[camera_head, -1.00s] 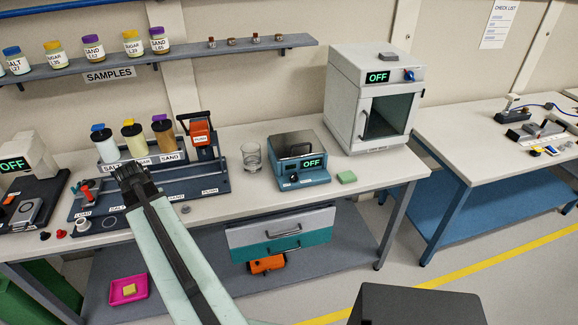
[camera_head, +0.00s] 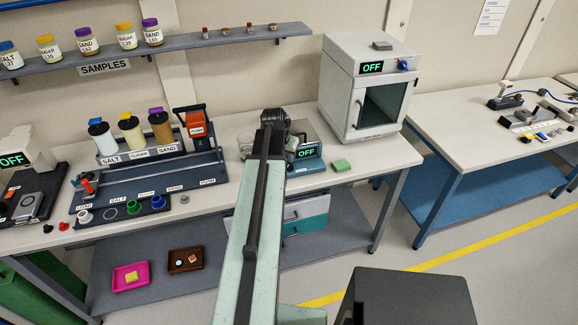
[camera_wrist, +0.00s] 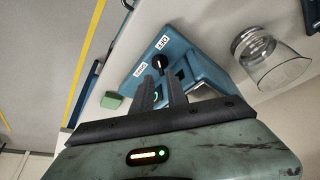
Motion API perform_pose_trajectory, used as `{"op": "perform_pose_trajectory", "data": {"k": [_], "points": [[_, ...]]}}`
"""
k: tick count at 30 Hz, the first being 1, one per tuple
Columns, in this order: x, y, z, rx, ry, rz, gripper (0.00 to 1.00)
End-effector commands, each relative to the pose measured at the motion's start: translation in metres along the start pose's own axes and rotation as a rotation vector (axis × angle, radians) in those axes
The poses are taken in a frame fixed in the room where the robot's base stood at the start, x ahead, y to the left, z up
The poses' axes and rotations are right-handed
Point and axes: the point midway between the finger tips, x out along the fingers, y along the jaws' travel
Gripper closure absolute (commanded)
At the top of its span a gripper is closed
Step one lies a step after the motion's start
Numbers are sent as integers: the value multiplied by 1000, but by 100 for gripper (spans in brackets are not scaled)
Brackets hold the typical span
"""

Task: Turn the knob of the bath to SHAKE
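The bath (camera_head: 308,162) is a blue box with a grey top and a green OFF display, on the bench; my arm and gripper hide its left part and its knob in the head view. In the wrist view, the bath (camera_wrist: 195,62) has a black knob (camera_wrist: 160,62) on its front panel, between an OFF label and another label too small to read surely. My gripper (camera_wrist: 160,83) is open and empty, its two fingers pointing at the knob. The knob shows just beyond the fingertips; I cannot tell whether they touch. In the head view my gripper (camera_head: 275,118) is in front of the bath.
A green block (camera_head: 341,165) lies on the bench on the other side. A white oven (camera_head: 364,85) stands behind to the right. Racks with jars (camera_head: 131,135) are to the left.

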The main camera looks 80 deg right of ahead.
Motion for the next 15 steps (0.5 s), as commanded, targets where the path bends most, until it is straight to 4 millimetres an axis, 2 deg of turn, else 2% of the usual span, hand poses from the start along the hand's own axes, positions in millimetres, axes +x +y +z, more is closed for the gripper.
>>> {"op": "perform_pose_trajectory", "data": {"k": [1, 7, 10, 15], "points": [[18, 0, 2, 0, 0, 0, 82], [52, 0, 2, 1, 0, 0, 82], [59, 0, 1, 1, 0, 0, 82], [57, 0, 0, 0, 0, 0, 82]]}}
